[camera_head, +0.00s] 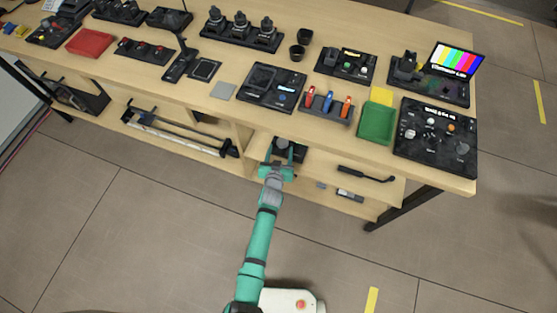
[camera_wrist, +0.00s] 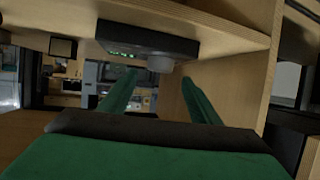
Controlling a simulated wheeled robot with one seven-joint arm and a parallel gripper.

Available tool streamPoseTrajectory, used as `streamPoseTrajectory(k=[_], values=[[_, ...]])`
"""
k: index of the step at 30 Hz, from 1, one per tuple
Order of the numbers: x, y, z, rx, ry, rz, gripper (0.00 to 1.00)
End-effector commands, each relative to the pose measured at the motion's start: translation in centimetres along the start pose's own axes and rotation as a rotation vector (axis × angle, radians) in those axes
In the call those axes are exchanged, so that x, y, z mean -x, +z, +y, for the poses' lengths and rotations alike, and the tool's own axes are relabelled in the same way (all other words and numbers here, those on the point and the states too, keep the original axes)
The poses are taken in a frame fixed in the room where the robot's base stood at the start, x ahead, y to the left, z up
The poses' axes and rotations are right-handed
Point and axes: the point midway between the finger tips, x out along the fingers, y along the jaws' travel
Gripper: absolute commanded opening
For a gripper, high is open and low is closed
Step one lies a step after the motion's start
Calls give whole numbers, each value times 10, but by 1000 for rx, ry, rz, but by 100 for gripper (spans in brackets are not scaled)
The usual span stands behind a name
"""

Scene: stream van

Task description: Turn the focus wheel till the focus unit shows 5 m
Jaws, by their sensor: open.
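The focus unit is a dark box on the lower shelf under the table, in the head view (camera_head: 296,155). In the wrist view the focus unit (camera_wrist: 125,38) shows near the top, against a wooden board, with small green display marks too small to read. A round grey focus wheel (camera_wrist: 160,63) sits on its face. My gripper (camera_head: 287,150) is open in front of the unit. In the wrist view my gripper's green fingers (camera_wrist: 159,76) stand on either side of the wheel in the picture. I cannot tell whether they touch it. Part of the unit is hidden by my gripper in the head view.
The tabletop (camera_head: 222,115) above is crowded with devices, a green tray (camera_head: 377,123) and a control panel (camera_head: 435,135). Wooden shelf walls stand close to my gripper. A dark handled tool (camera_head: 365,174) lies on the shelf to the right. The floor in front is clear.

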Motion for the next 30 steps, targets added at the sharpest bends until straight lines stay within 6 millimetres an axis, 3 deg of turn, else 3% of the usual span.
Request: streamPoseTrajectory(k=[15,30], values=[[48,1,-3,-1,-3,-1,57],[54,1,-3,3,-5,-2,57]])
